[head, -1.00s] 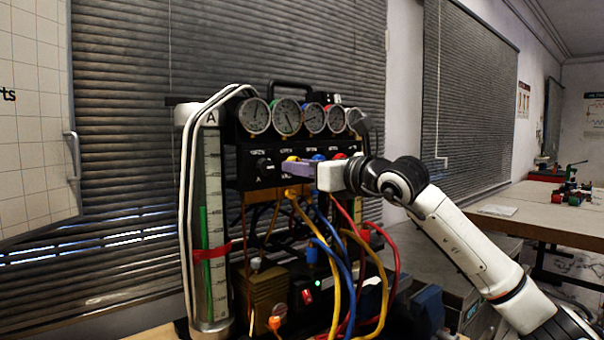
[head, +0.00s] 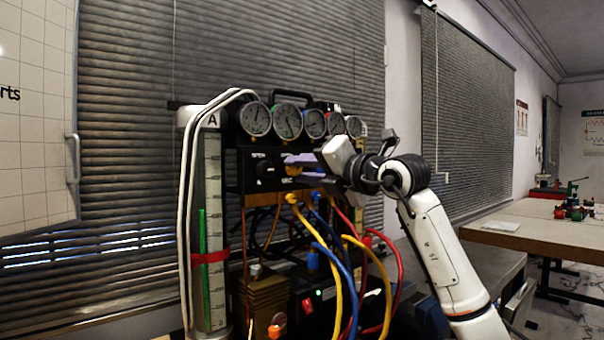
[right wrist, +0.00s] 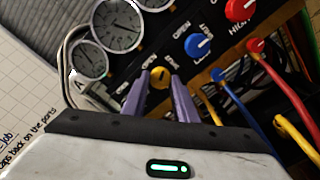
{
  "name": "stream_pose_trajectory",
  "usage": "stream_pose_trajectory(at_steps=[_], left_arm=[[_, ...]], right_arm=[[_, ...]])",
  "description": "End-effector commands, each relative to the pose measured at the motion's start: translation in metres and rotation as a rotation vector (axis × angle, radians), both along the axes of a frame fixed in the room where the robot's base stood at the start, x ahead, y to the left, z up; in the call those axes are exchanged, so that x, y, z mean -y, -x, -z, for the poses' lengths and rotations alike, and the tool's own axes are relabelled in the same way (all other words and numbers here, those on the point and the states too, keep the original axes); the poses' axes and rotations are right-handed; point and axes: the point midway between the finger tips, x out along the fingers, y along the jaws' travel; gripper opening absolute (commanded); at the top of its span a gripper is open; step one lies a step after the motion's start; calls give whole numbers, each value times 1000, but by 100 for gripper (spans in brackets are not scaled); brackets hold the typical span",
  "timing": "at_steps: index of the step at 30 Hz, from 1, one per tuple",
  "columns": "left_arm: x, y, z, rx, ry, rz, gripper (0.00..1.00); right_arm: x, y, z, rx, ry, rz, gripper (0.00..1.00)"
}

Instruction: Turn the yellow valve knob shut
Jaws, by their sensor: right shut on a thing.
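The yellow valve knob (head: 292,169) is on the black front panel below the gauges, partly covered by my right gripper in the head view. My right gripper (head: 291,167) reaches it from the right, its purple fingers rolled over. In the right wrist view the yellow knob (right wrist: 160,75) sits between the two fingertips (right wrist: 160,77), one on each side, and the gripper is shut on it. The knob's pointing direction is too small to tell. My left gripper is not in view.
A blue knob (right wrist: 197,45) and a red knob (right wrist: 240,9) stand close beside the yellow one. Yellow, blue and red hoses (head: 338,265) hang below the panel. A row of gauges (head: 286,121) is above. A glass tube (head: 211,230) stands at the left.

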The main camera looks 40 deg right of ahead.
Motion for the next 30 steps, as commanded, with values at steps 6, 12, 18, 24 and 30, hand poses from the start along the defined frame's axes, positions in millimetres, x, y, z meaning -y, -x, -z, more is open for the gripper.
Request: stream_pose_trajectory(at_steps=[6, 12, 18, 24, 30], left_arm=[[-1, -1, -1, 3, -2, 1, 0], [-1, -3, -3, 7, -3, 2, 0], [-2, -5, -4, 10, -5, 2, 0], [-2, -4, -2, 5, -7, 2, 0], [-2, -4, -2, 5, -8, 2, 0]], right_arm=[[0, 0, -1, -13, -199, 1, 4], [0, 0, -2, -25, -347, 1, 4], [1, 0, -2, -33, -449, 2, 4], [1, 0, -2, -36, -506, 2, 4], [1, 0, -2, -37, -524, 3, 4]])
